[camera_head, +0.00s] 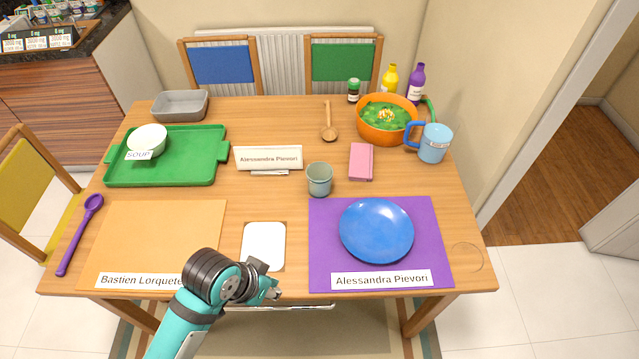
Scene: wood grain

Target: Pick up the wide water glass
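A short, wide grey-green cup (319,181), which looks like the water glass, stands upright near the middle of the table, just above the purple placemat. My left gripper (270,287) is low in the view, at the table's front edge below the white card. It is well apart from the cup, nearer to me and to its left. The fingers are small and partly hidden by the wrist, so their opening is unclear. My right gripper is not in view.
A blue plate (376,230) lies on the purple placemat (322,270). A name card (268,159) stands left of the cup and a pink folded item (361,161) lies right. An orange soup bowl (386,133), blue mug (434,143) and green tray (195,172) are farther off. A faint circle (466,257) marks the right front.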

